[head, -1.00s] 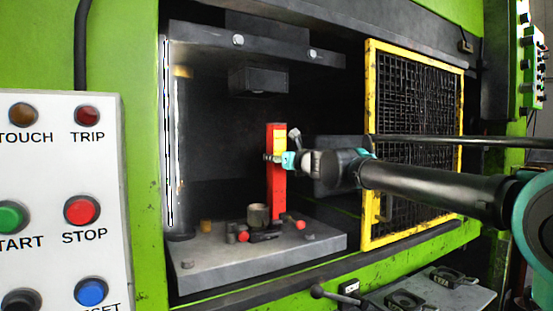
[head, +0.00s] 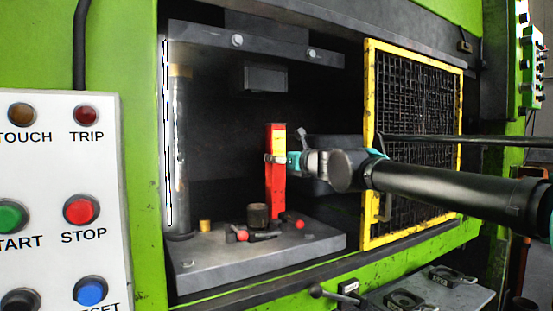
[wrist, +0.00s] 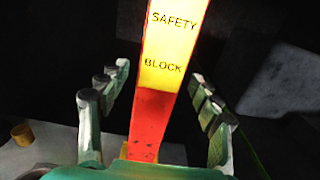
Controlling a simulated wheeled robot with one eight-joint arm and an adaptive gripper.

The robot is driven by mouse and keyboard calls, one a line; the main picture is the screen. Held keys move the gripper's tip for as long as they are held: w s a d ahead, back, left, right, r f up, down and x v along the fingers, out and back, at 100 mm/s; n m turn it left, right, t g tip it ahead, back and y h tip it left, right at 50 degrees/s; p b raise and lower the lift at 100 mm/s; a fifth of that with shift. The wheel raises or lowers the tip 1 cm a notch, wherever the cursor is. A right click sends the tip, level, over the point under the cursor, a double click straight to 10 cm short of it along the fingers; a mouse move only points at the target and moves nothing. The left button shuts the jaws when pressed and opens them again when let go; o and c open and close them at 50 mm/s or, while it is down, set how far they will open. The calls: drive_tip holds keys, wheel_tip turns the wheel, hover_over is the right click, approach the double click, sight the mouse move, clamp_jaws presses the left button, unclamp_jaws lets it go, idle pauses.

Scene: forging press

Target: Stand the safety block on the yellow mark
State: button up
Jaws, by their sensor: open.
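The red safety block (head: 277,190), with a yellow label, stands upright on the grey press bed (head: 200,272), behind a dark cup. In the wrist view the block (wrist: 158,110) rises between my fingers, its lettering readable and its top cut off. My gripper (head: 280,158) is at the block's upper half in the head view. In the wrist view my gripper (wrist: 155,105) is open, with a gap on each side of the block. A small yellow patch (wrist: 124,151) shows at the block's foot, perhaps the yellow mark; most of it is hidden.
The dark cup (head: 258,215), a red-knobbed handle (head: 243,236) and a small brass piece (head: 205,226) sit on the bed near the block. The upper die (head: 265,77) hangs above. A yellow-framed mesh guard (head: 368,150) stands at the right, close to my arm.

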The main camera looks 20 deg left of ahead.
drive_tip(key=v, duration=0.8)
drive_tip(key=shift+s+d, duration=0.3)
